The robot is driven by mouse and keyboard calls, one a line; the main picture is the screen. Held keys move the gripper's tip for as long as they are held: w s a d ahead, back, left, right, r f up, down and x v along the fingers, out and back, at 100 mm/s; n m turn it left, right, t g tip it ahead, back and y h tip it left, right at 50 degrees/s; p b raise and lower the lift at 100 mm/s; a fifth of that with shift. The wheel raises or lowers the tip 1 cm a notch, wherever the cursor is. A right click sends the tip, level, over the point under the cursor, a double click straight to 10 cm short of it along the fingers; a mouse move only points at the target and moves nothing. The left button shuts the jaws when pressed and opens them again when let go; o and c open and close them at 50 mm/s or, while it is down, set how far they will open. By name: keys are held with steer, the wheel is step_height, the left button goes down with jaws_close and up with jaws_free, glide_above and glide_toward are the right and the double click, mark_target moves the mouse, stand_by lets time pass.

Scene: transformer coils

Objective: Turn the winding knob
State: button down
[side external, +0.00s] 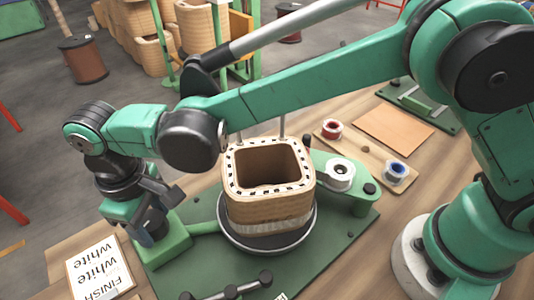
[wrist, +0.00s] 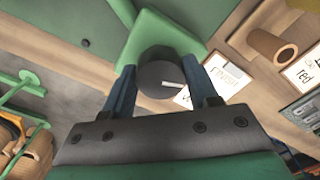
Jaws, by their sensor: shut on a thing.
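The winding knob (wrist: 160,78) is a dark round knob with a white mark, on a green block (wrist: 176,30). My gripper (wrist: 165,85) has its two blue fingers shut on the knob, one on each side. In the side external view my gripper (side external: 150,232) points down over the green block (side external: 172,246), and the knob is hidden there. The square wooden coil former (side external: 268,208) stands upright on a dark round turntable (side external: 268,240), with white winding around its lower part.
A green base plate (side external: 345,232) carries the turntable. A white spool (side external: 340,173) sits on a green arm right of the coil. Red (side external: 332,130) and blue (side external: 397,170) spools lie on a wooden board. A "FINISH white" card (side external: 100,272) lies at lower left.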

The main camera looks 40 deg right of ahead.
mark_target(151, 220)
steer(key=m, duration=0.5)
steer(key=shift+m, duration=2.7)
steer(key=shift+c, duration=1.2)
jaws_free()
steer(key=shift+r, duration=2.85)
